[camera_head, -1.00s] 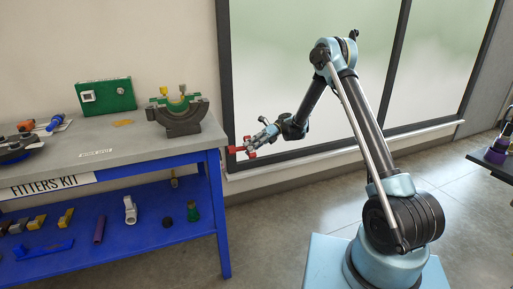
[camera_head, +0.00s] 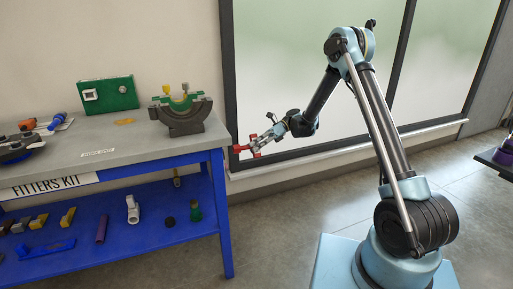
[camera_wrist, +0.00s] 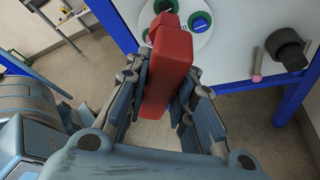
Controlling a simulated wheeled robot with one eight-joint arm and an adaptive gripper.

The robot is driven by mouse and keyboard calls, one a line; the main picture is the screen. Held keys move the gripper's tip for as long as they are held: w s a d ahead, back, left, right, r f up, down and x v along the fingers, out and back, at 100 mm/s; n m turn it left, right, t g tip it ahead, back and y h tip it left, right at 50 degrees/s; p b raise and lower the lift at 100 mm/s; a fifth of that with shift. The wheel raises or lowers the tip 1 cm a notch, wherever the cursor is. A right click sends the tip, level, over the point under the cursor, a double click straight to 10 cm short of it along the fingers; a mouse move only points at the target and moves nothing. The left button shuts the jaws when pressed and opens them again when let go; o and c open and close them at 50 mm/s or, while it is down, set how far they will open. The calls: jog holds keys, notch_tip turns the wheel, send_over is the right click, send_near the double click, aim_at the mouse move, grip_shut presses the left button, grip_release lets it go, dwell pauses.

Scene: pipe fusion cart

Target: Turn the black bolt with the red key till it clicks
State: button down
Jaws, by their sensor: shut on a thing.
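My gripper (camera_head: 262,139) is shut on the red key (camera_head: 241,148), just off the right end of the bench. In the wrist view the key (camera_wrist: 170,72) stands between the two fingers of my gripper (camera_wrist: 166,88) and points up the picture. Its far end overlaps a white disc with green-rimmed dark circles; whether it touches anything there I cannot tell. A thick black cylinder (camera_wrist: 288,50) sticks out to the right of the key, apart from it. I cannot tell whether this is the black bolt.
The grey-topped bench (camera_head: 60,168) has a blue frame and a lower blue shelf with several fittings. A dark clamp (camera_head: 182,118) and a green box (camera_head: 108,94) stand on top. The white disc (camera_wrist: 205,40) is on a pale panel.

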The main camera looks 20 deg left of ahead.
aim_at(243, 147)
jog(key=n+t, duration=0.1)
jog(key=n, duration=0.2)
jog(key=shift+d+t+y, duration=0.15)
jog(key=shift+t+y, duration=0.25)
jog(key=n, duration=0.1)
jog(key=n+t, duration=0.1)
jog(key=n+y, duration=0.1)
jog(key=shift+w+d+t, duration=0.3)
jog(key=shift+s+a, duration=0.2)
jog(key=shift+a, duration=0.05)
jog(key=shift+s+a, duration=1.95)
jog(key=shift+a, duration=0.25)
jog(key=shift+s+a, duration=0.2)
